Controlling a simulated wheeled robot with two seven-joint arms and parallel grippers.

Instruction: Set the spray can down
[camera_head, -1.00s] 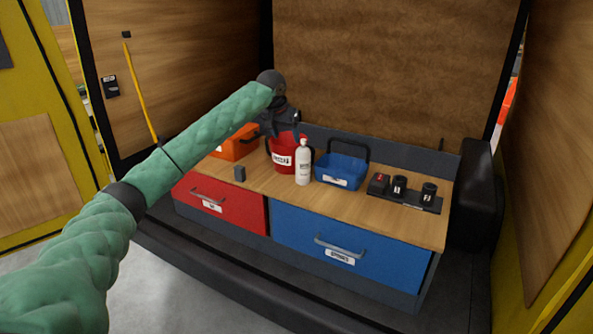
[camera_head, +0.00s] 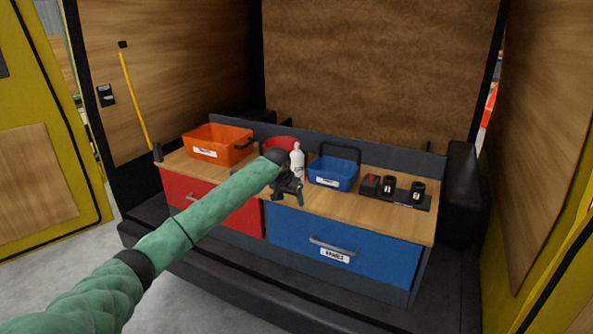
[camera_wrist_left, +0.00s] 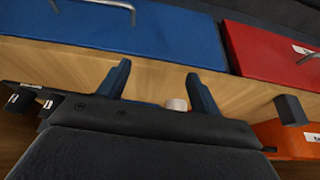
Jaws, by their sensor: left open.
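The spray can (camera_head: 297,158) is a white bottle with a narrow top. It stands upright on the wooden counter top (camera_head: 350,201), in front of the red bucket (camera_head: 277,144). My left gripper (camera_head: 287,194) is open and empty near the counter's front edge, in front of the can and apart from it. The gripper partly hides the can's lower part in the head view. In the left wrist view the open fingers (camera_wrist_left: 158,77) show over bare wood, and a small pale round top (camera_wrist_left: 176,104), probably the can's, shows between them. My right gripper is not in view.
An orange bin (camera_head: 217,145) stands at the left and a blue basket (camera_head: 333,172) right of the can. A dark tray (camera_head: 412,203) with small dark items lies further right. A small dark block (camera_wrist_left: 291,109) shows in the wrist view. Red and blue drawers (camera_head: 343,243) sit below.

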